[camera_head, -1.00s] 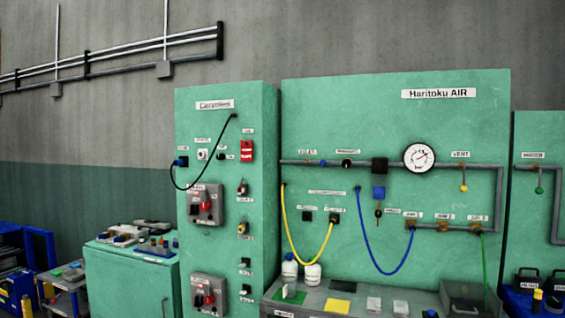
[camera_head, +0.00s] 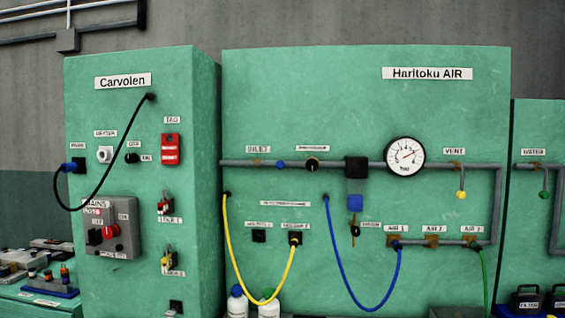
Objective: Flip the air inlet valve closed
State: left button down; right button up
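The green Haritoku AIR panel (camera_head: 330,110) carries a horizontal grey pipe. A label that seems to read INLET (camera_head: 258,149) sits above the pipe's left part. A small blue valve knob (camera_head: 280,164) is on the pipe just right of that label, and a black round fitting (camera_head: 312,164) sits further right. I cannot tell the valve's position at this size. Neither of my grippers shows in the head view.
A pressure gauge (camera_head: 405,155) and a yellow-handled vent valve (camera_head: 461,194) are to the right. Yellow (camera_head: 238,262), blue (camera_head: 362,305) and green hoses hang from the panel. The Carvolen cabinet (camera_head: 130,120) stands at the left with a black cable looped on its front.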

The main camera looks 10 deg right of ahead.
aim_at(280, 164)
jog(key=z, duration=0.35)
jog(key=i, duration=0.9)
jog(key=z, duration=0.6)
jog(key=k, duration=0.9)
jog(key=z, duration=0.2)
jog(key=i, duration=0.9)
jog(key=u, duration=0.1)
